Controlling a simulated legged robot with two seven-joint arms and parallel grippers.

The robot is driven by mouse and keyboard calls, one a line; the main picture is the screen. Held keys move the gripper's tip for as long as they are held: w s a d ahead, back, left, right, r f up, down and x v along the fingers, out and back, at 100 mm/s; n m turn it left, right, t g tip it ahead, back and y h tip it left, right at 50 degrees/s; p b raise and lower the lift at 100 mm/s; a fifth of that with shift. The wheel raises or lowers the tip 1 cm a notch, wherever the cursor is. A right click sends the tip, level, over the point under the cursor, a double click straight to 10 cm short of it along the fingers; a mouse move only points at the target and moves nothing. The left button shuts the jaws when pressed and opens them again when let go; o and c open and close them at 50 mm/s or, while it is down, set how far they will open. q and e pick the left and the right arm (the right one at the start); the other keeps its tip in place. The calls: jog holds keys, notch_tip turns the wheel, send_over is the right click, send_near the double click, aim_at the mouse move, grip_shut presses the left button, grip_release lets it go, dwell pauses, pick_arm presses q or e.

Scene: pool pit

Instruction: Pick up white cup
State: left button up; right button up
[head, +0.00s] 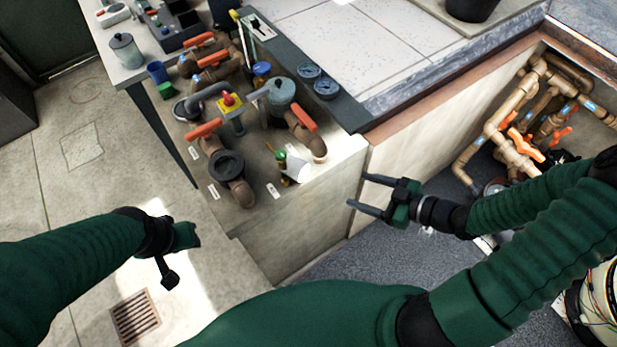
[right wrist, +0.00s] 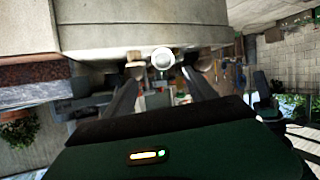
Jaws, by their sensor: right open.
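The white cup (head: 297,168) lies tilted on the front corner of the concrete ledge, beside brown pipe fittings and a small green-handled brass valve (head: 282,160). In the right wrist view a round white shape, which looks like the cup (right wrist: 163,57), shows between and beyond the fingers. My right gripper (head: 358,191) is open and empty. It is to the right of the cup, apart from it, past the ledge's end wall, with its fingers pointing left. My left gripper (head: 168,272) hangs over the tiled floor at lower left. Its jaws are not clear.
The ledge (head: 246,218) is crowded with orange-handled valves (head: 204,130), a red and yellow button (head: 230,102) and a black-mouthed pipe (head: 226,164). A blue cup (head: 157,72) and a grey lidded pot (head: 126,50) stand farther back. Pipes (head: 500,120) line the pit at right.

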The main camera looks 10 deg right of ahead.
send_near(308, 179)
jog(key=w+a+r, duration=0.1)
jog(key=a+r, duration=0.2)
jog(key=w+f, duration=0.2)
jog(key=w, duration=0.1)
jog(key=w+a, duration=0.1)
jog(key=shift+w+f, duration=0.25)
jog(key=shift+f, duration=0.15)
jog(key=a, duration=0.1)
jog(key=w, duration=0.1)
jog(key=a+f, duration=0.1)
jog(key=shift+w+a, duration=0.25)
jog(key=shift+a, duration=0.1)
jog(key=shift+a+r, duration=0.15)
jog(key=shift+a, duration=0.05)
jog(key=shift+s, duration=0.1)
jog(key=shift+c, duration=1.2)
jog(key=shift+d, duration=0.1)
jog(key=shift+c, duration=1.2)
jog(key=shift+d, duration=0.35)
jog(key=c, duration=0.5)
pick_arm(q)
jog(key=shift+w+a+f, duration=0.15)
jog(key=shift+a, duration=0.45)
jog(key=shift+w+a+f, duration=0.15)
jog(key=shift+a, duration=0.45)
pick_arm(e)
jog(key=shift+a, duration=0.1)
jog(key=shift+c, duration=0.8)
